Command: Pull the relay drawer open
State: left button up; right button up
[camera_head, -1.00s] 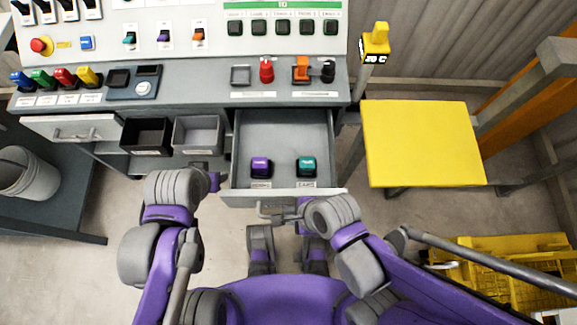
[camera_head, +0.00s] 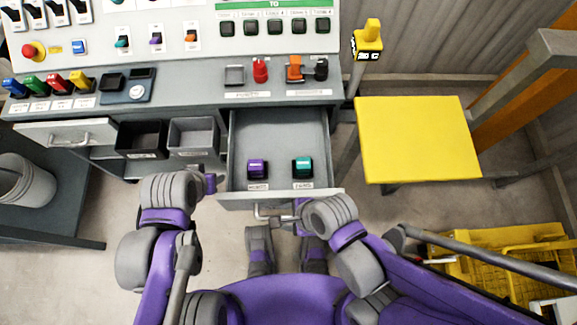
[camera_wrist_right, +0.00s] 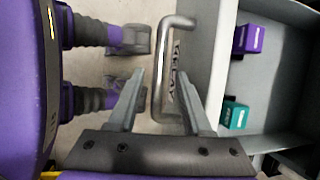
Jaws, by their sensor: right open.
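The relay drawer (camera_head: 277,135) stands pulled out of the grey bench, its inside visible. A purple relay (camera_head: 257,168) and a teal relay (camera_head: 303,167) sit in it near the front; both also show in the right wrist view. The drawer's bar handle (camera_wrist_right: 161,70) is on its front, beside a label reading RELAY. My right gripper (camera_wrist_right: 162,82) is open, with one finger on each side of the handle bar; in the head view it (camera_head: 284,219) is at the drawer front. My left gripper (camera_head: 211,184) is by the drawer's left front corner, its fingers unclear.
A yellow-topped stand (camera_head: 418,140) is to the right. A bucket (camera_head: 24,187) stands at far left. Floor shows in front of the bench.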

pick_arm(q)
notch_tip(320, 180, up, 8)
jog(key=w+p, duration=0.1)
jog(key=p, duration=0.6)
jog(key=shift+r+p, duration=0.15)
jog(key=shift+p, duration=0.2)
pick_arm(e)
jog(key=v, duration=1)
jog(key=shift+r, duration=0.3)
jog(key=shift+d, duration=0.1)
